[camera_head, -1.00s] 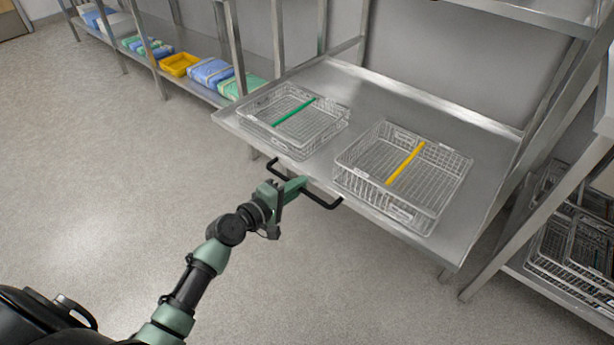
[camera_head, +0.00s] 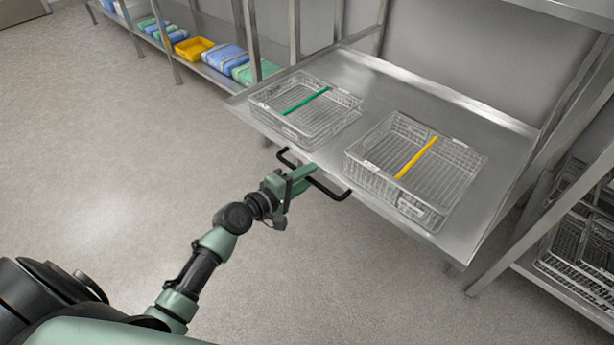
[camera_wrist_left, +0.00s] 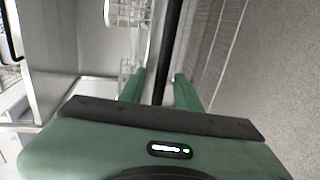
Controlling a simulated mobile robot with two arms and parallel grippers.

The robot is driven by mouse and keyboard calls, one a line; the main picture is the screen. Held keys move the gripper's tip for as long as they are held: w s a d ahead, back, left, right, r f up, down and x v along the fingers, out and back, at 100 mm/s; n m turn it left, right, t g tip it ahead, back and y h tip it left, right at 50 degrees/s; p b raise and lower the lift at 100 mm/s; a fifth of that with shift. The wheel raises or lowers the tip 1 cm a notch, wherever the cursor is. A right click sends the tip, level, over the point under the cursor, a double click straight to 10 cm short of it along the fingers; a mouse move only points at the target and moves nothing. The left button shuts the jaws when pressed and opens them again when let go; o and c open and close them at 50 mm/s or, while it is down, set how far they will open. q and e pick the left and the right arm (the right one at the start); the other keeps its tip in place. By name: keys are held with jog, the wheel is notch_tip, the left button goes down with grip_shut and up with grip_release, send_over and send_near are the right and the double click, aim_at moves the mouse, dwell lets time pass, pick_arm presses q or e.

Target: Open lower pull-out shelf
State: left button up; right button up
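The lower pull-out shelf (camera_head: 340,152) is a steel tray standing well out of its frame, with a black bar handle (camera_head: 333,193) along its front edge. It carries two wire baskets, one with a green bar (camera_head: 305,112) and one with a yellow bar (camera_head: 418,170). My left gripper (camera_head: 308,172) is at the middle of the handle. In the left wrist view the black handle (camera_wrist_left: 170,45) runs between the two green fingers (camera_wrist_left: 160,90), with a narrow gap visible on each side. My right gripper is not in view.
Steel uprights frame the pull-out shelf. A long rack at the back left holds a yellow tray (camera_head: 194,48) and blue and green packs (camera_head: 226,60). A rack on the right holds dark wire baskets (camera_head: 580,240). The floor (camera_head: 130,150) to the left is clear.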

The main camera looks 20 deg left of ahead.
pick_arm(q)
jog(key=v, duration=0.7)
jog(key=shift+s, duration=0.35)
jog(key=shift+a, duration=0.1)
